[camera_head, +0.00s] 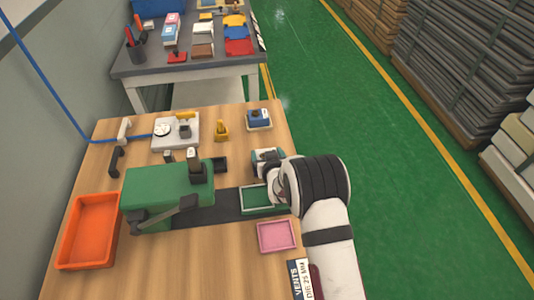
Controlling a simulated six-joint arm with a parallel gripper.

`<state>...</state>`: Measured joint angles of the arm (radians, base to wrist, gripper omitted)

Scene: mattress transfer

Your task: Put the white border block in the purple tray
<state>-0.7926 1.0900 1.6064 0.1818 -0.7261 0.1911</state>
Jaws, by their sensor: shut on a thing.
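The white border block (256,198), a flat green piece with a pale rim, is at the right end of a dark strip on the wooden table. The purple tray (276,237) looks pink and empty, and sits just below the block in the picture. My gripper (272,182) is at the block's upper right, mostly hidden behind my thick dark wrist. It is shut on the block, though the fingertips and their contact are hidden. I cannot tell whether the block is lifted off the strip.
A green machine (165,190) with a lever stands left of the block. An orange bin (90,230) is at the far left. A white-grey device (176,132), yellow piece (221,131) and blue box (259,119) stand at the back. The front middle of the table is clear.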

